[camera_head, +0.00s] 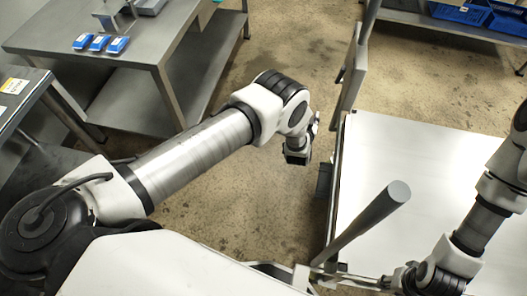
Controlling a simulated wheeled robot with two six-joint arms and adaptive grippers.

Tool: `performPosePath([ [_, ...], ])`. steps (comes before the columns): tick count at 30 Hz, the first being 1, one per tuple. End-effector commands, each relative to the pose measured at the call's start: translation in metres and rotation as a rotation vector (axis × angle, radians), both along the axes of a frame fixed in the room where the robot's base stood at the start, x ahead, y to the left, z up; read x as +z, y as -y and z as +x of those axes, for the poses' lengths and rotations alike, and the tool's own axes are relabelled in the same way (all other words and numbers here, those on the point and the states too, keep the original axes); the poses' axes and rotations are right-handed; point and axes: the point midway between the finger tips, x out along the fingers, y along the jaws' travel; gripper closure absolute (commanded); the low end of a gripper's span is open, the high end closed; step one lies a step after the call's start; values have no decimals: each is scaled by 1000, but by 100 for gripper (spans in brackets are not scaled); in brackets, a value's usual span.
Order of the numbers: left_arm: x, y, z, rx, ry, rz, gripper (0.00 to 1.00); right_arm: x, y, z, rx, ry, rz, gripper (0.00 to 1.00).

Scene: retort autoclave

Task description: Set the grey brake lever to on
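A grey round bar (365,225) slants up from the near left corner of a white-topped trolley (425,160). It looks like the brake lever; no on or off marking is readable. My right gripper (385,283) comes in from the right at the bottom edge, close to the foot of the bar. Its fingers are hard to separate from the metal parts there, so I cannot tell whether it touches the bar or is open. My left gripper (298,156) points down over bare floor, left of the trolley. Its fingertips are too foreshortened to read.
A grey upright post (352,75) stands at the trolley's far left corner. A steel table (130,45) with several blue boxes (100,43) is at upper left. A shelf with blue bins (460,12) is at upper right. Floor (265,215) between is clear.

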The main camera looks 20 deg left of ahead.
Motion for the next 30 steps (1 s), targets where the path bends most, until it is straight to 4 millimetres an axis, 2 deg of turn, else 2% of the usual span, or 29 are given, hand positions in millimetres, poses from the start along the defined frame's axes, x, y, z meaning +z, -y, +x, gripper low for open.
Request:
performPosePath([
  [6,-28,-30,-32,-14,-138,16,58,-7,0,0,0,0,0,60],
  [15,-56,-68,-87,-20,-332,18,58,-14,0,0,0,0,0,60],
  [24,-70,-95,-143,-17,-500,4,58,-20,0,0,0,0,0,60],
  [30,-73,-100,-158,-16,-545,-2,58,-21,0,0,0,0,0,60],
])
